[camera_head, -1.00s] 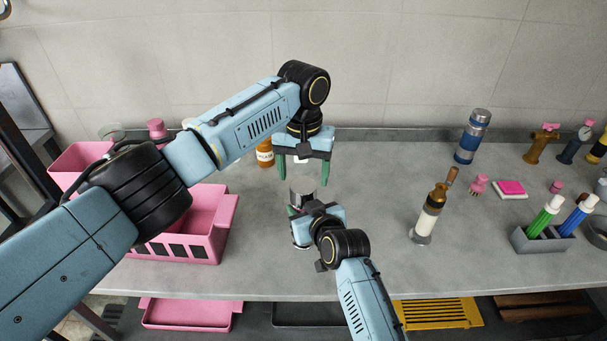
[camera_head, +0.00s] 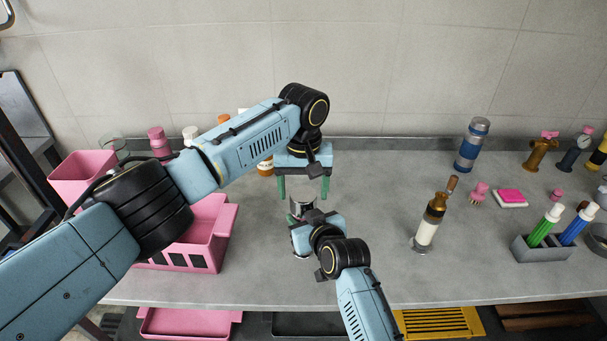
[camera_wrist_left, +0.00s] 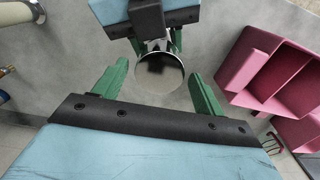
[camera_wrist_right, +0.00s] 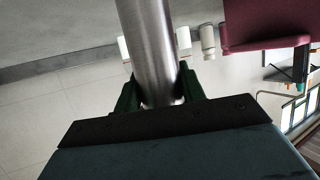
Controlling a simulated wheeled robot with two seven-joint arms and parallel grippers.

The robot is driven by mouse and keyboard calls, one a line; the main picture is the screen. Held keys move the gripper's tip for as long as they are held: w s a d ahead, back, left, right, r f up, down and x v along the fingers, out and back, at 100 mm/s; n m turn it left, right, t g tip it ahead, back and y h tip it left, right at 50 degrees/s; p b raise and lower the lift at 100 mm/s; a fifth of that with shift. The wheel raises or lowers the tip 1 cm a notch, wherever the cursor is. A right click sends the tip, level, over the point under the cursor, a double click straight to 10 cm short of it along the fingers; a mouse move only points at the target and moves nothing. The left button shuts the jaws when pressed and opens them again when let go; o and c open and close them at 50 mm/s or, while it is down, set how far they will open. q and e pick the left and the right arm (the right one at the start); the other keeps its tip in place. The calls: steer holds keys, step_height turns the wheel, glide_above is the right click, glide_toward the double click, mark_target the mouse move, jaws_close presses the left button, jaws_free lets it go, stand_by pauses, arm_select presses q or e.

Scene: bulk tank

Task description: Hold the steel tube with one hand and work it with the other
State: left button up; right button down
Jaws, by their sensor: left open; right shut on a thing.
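The steel tube (camera_head: 302,206) stands upright on the counter, mostly hidden behind my right gripper in the head view. My right gripper (camera_wrist_right: 160,98) is shut on the tube; the right wrist view shows the bright metal cylinder (camera_wrist_right: 150,45) between its green fingers. My left gripper (camera_head: 303,190) points down over the tube's upper end, its green fingers apart. In the left wrist view, the round shiny end of the tube (camera_wrist_left: 159,73) lies between and a little beyond the open left fingers (camera_wrist_left: 155,82), with no contact visible.
A pink crate (camera_head: 225,225) stands at left and a pink bin (camera_head: 75,172) behind it. A blue-banded flask (camera_head: 472,145), a brown-topped bottle (camera_head: 430,222) and a grey holder with markers (camera_head: 540,248) stand at right. Counter between tube and bottle is clear.

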mark_target(303, 194)
arm_select(q)
steer(key=shift+f, duration=1.65)
steer(key=c, duration=1)
steer(key=m, duration=0.3)
steer(key=o, duration=1.1)
steer(key=shift+r, duration=0.1)
